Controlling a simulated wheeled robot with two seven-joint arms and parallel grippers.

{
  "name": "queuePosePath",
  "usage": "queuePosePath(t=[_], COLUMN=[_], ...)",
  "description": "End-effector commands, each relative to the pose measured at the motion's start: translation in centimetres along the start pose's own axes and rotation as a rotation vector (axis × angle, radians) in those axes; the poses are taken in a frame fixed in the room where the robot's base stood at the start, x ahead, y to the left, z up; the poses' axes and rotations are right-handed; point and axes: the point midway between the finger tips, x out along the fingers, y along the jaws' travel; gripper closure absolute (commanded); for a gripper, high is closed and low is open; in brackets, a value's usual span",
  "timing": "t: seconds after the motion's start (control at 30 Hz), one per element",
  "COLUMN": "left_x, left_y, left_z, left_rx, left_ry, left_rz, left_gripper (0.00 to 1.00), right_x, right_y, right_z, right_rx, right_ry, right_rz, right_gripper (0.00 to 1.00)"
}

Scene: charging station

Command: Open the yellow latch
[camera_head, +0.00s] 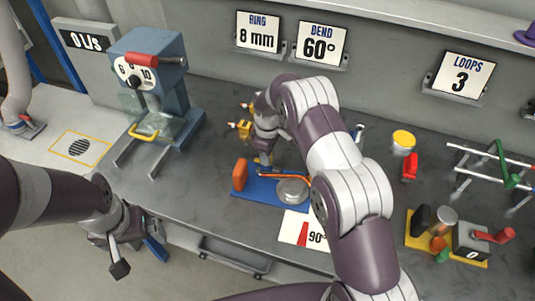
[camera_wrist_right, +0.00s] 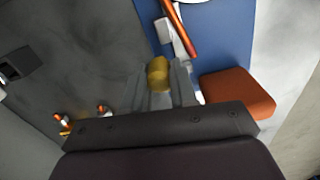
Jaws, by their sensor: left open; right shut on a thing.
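A small yellow piece, apparently the yellow latch (camera_wrist_right: 158,73), sits between the fingertips of my right gripper (camera_wrist_right: 160,85) in the right wrist view. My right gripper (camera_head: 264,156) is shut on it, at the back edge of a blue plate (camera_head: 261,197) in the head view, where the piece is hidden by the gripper. The plate carries an orange block (camera_head: 240,176), an orange lever (camera_head: 284,176) and a silver disc (camera_head: 292,191). The orange block (camera_wrist_right: 238,91) also shows right of my fingers in the wrist view. My left gripper (camera_head: 122,252) is open and empty beside the bench's front edge.
A blue-grey machine (camera_head: 160,62) with a dial, red handle and yellow handle (camera_head: 144,133) stands left. A white 90° card (camera_head: 303,230) lies in front of the plate. A yellow-based fixture (camera_head: 417,232) and a tube rack (camera_head: 490,172) stand right.

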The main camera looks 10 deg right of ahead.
Motion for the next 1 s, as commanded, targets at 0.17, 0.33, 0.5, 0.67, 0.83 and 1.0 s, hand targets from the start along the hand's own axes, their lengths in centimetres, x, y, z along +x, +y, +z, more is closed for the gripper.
queuePosePath(t=[0.17, 0.33, 0.5, 0.67, 0.83, 1.0], left_x=[0.0, 0.0, 0.1, 0.7, 1.5, -1.7], left_y=[0.0, 0.0, 0.0, 0.0, 0.0, 0.0], left_z=[0.0, 0.0, 0.0, 0.1, 0.2, -0.2], left_rx=[0.0, 0.0, 0.0, 0.0, 0.0, 0.0], left_ry=[0.0, 0.0, 0.0, 0.0, 0.0, 0.0], left_rz=[0.0, 0.0, 0.0, 0.0, 0.0, 0.0], left_gripper=[0.0, 0.0, 0.0, 0.0, 0.0, 0.0], right_x=[0.0, 0.0, -0.3, -3.1, -7.8, -12.3], right_y=[0.0, 0.0, 0.0, 0.1, 0.1, 0.0], right_z=[0.0, 0.0, 0.0, -0.1, -0.1, 0.0], right_rx=[-0.001, -0.001, -0.001, -0.001, -0.001, -0.001], right_ry=[0.0, 0.0, 0.001, 0.005, 0.004, 0.0], right_rz=[0.0, 0.0, 0.001, 0.005, 0.004, 0.0], right_gripper=[0.54, 0.47, 0.47, 0.47, 0.47, 0.47])
